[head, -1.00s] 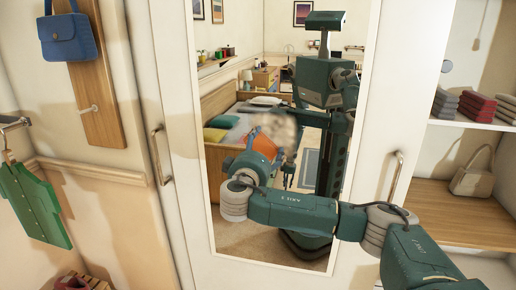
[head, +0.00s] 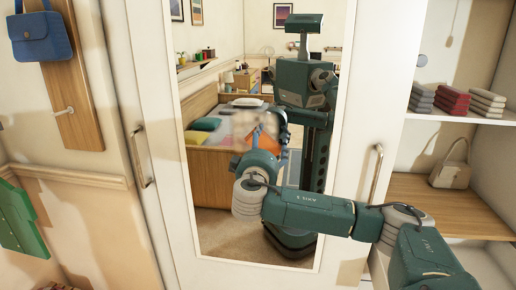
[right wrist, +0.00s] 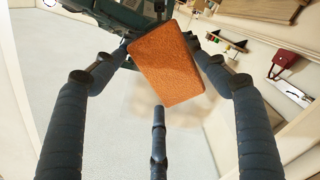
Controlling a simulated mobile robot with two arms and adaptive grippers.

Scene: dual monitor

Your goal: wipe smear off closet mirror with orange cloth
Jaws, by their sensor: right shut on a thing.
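The closet mirror (head: 290,250) is tall and narrow, set in a white door, and reflects the bedroom and my own body. A pale, blotchy smear (head: 232,131) shows in the middle of the glass, partly behind my right gripper. My right gripper (head: 252,142) is raised before the mirror and is shut on the orange cloth (head: 267,143). In the right wrist view the cloth (right wrist: 167,62) is a flat orange rectangle at the fingertips. I cannot tell whether it touches the glass. My left gripper is not in view.
Door handles (head: 142,158) (head: 376,172) flank the mirror. Open shelves at right hold folded cloths (head: 453,101) and a beige handbag (head: 453,172). At left are a blue bag (head: 41,38) on a wooden rack and a green garment (head: 22,222). The bed and furniture inside the glass are reflections.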

